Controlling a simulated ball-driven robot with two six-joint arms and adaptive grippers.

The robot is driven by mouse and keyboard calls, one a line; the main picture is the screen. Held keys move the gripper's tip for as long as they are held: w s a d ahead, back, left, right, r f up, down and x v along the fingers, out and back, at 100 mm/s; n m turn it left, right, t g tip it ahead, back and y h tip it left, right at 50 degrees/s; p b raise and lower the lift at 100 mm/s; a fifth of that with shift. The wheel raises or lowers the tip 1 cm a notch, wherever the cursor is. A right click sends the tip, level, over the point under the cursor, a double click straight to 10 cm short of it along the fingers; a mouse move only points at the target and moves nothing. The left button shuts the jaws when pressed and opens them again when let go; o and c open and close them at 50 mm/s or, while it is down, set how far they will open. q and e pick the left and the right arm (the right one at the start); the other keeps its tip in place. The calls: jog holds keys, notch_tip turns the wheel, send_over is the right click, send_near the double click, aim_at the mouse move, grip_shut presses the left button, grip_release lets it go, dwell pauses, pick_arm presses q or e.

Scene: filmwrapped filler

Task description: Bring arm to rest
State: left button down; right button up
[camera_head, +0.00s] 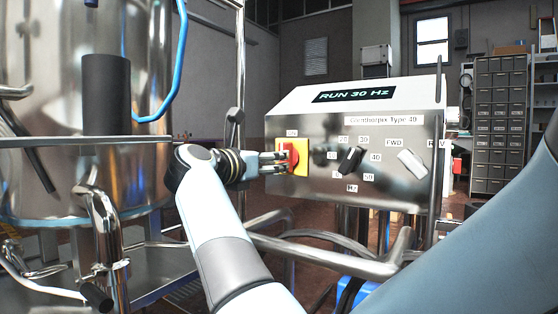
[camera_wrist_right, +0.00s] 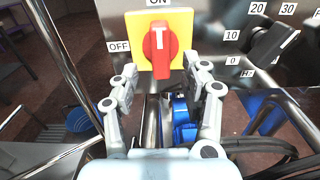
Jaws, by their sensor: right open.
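My right gripper (camera_head: 283,162) is in front of the red rotary switch (camera_head: 293,157) on its yellow plate (camera_head: 302,171). In the right wrist view, the right gripper (camera_wrist_right: 162,72) has its fingers spread, one on each side of the lower part of the red switch (camera_wrist_right: 160,50). Bare yellow plate (camera_wrist_right: 184,24) shows around the switch. The switch handle stands upright, its white mark toward the ON label. I cannot tell whether the fingertips touch it. The display (camera_head: 354,93) reads RUN 30 Hz. My left gripper is not in view.
The control box (camera_head: 390,131) also carries a black dial (camera_head: 349,160) and a pale FWD switch (camera_head: 412,163). Metal pipes (camera_head: 330,254) run below it. A large steel tank (camera_head: 60,180) stands at left. Drawer cabinets (camera_head: 500,120) are behind at right.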

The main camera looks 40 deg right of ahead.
jog(key=shift+v, duration=1.2)
